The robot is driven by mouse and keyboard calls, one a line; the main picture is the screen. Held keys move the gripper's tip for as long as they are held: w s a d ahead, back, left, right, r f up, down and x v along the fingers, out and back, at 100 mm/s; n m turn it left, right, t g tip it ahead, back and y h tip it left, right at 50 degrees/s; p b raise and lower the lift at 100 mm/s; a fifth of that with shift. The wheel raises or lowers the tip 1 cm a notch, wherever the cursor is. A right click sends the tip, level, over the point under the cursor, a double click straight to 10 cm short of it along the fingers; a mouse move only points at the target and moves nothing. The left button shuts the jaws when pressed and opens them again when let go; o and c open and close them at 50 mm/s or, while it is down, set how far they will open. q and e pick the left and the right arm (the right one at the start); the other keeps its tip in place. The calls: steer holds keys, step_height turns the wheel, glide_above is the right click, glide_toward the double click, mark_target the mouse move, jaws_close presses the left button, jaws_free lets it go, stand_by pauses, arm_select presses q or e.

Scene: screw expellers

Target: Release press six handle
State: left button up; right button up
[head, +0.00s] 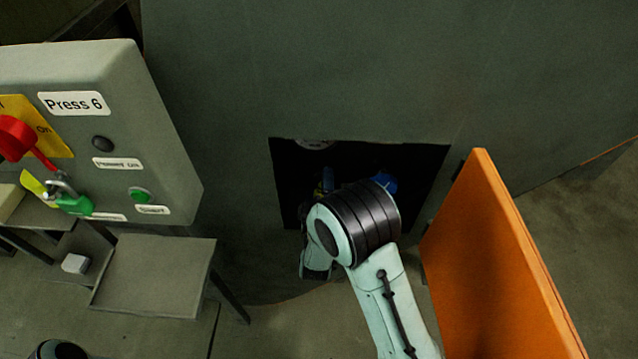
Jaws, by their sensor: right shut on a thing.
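The Press 6 control panel (130,130) is at the left, with its label facing me. A dark square opening (290,165) in the green-grey press wall lies right of it. My right arm reaches into this opening from the lower right. My right gripper (326,188) is mostly hidden behind my own wrist and is shut on a handle inside. A blue part (386,182) shows in the opening beside my wrist; I cannot tell whether it belongs to the handle. My left gripper is out of view.
An open orange door (495,265) stands right of my right arm. The panel carries a red switch (18,138), a green padlock (74,204), a black button (103,144) and a green button (140,195). A grey platform (150,275) lies below the panel.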

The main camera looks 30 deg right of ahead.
steer(key=shift+s+f+n+p, duration=0.1)
steer(key=shift+n+p, duration=0.25)
steer(key=shift+n, duration=0.45)
steer(key=o, duration=0.6)
steer(key=shift+c, duration=0.2)
